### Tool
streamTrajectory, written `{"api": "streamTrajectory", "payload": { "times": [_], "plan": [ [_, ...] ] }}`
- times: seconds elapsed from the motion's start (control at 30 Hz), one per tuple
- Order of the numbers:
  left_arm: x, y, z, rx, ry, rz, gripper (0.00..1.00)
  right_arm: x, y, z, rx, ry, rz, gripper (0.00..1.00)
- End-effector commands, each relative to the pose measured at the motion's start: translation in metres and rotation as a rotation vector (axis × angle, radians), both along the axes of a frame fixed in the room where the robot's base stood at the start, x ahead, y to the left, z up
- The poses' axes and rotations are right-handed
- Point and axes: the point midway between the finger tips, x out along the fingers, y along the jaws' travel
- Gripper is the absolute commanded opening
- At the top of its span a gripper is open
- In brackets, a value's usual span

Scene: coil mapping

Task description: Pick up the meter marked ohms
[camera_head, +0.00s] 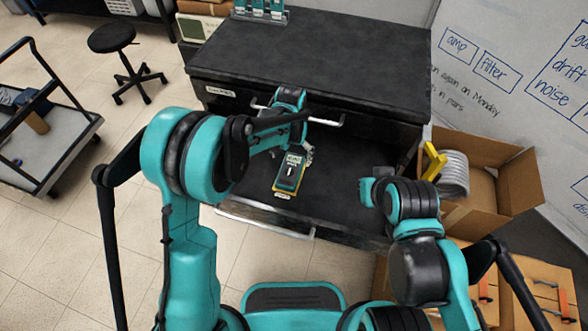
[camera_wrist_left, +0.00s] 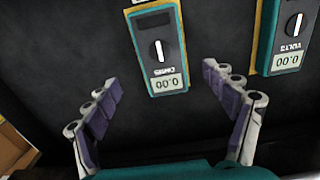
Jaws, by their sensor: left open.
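The meter whose upside-down label appears to read ohms is a dark and teal case with a white dial and a display of 0.00, at the centre of the left wrist view (camera_wrist_left: 168,60). It seems to be the meter lying in the open drawer in the head view (camera_head: 290,172). A second meter, marked volts (camera_wrist_left: 287,35), lies to its right in the wrist view. My left gripper (camera_wrist_left: 160,78) is open and empty, its fingers apart on either side of the ohms meter's display end. In the head view my left gripper (camera_head: 297,148) is partly hidden by its arm. My right gripper (camera_head: 370,188) hangs over the drawer's right side, fingers unclear.
The drawer (camera_head: 345,200) is pulled out beneath a black cabinet top (camera_head: 320,60). A cardboard box (camera_head: 515,185) with a grey coil (camera_head: 455,175) stands at the right. Several teal-topped items stand in a rack (camera_head: 260,14) at the back. The drawer floor right of the meter is bare.

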Motion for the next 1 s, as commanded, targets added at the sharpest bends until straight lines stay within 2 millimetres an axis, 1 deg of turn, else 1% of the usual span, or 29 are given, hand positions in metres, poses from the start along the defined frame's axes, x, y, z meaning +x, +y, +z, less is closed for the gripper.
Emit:
{"api": "streamTrajectory", "payload": {
  "times": [0.03, 0.1, 0.27, 0.43, 0.5, 0.6, 0.77, 0.8, 0.83, 0.87, 0.9, 0.97, 1.0],
  "plan": [
    [0.000, 0.000, -0.008, 0.000, 0.001, 0.000, 0.84, 0.000, 0.000, -0.004, 0.000, 0.000, 0.000, 0.00],
    [0.000, 0.000, -0.017, 0.000, 0.000, 0.000, 0.84, 0.000, 0.000, -0.008, 0.000, 0.000, 0.000, 0.00],
    [0.000, 0.001, -0.030, 0.000, -0.001, 0.000, 0.84, 0.000, 0.000, -0.014, 0.000, 0.000, 0.000, 0.00],
    [-0.002, 0.003, -0.057, 0.000, -0.001, 0.001, 0.84, 0.000, 0.000, -0.030, 0.000, 0.000, 0.000, 0.00],
    [-0.001, 0.003, -0.067, 0.000, -0.001, 0.001, 0.84, 0.000, 0.000, -0.034, 0.000, 0.000, 0.000, 0.00],
    [-0.002, 0.003, -0.073, 0.000, -0.001, 0.001, 0.84, 0.000, 0.000, -0.035, 0.000, 0.000, 0.000, 0.00],
    [-0.002, 0.003, -0.072, 0.000, -0.001, 0.001, 0.84, 0.000, 0.000, -0.034, 0.000, 0.000, 0.000, 0.00],
    [-0.002, 0.003, -0.072, 0.000, -0.001, 0.001, 0.82, 0.000, 0.000, -0.034, 0.000, 0.000, 0.000, 0.00],
    [-0.002, 0.003, -0.072, 0.000, -0.001, 0.001, 0.74, 0.000, 0.000, -0.034, 0.000, 0.000, 0.000, 0.00],
    [-0.002, 0.003, -0.072, 0.000, -0.001, 0.001, 0.66, 0.000, 0.000, -0.034, 0.000, 0.000, 0.000, 0.00],
    [-0.002, 0.003, -0.072, 0.000, -0.001, 0.001, 0.55, 0.000, 0.000, -0.034, 0.000, 0.000, 0.000, 0.00],
    [-0.002, 0.003, -0.072, 0.000, -0.001, 0.001, 0.40, 0.000, 0.000, -0.034, 0.000, 0.000, 0.000, 0.00],
    [-0.002, 0.003, -0.072, 0.000, -0.001, 0.001, 0.29, 0.000, 0.000, -0.034, 0.000, 0.000, 0.000, 0.00]
  ]
}}
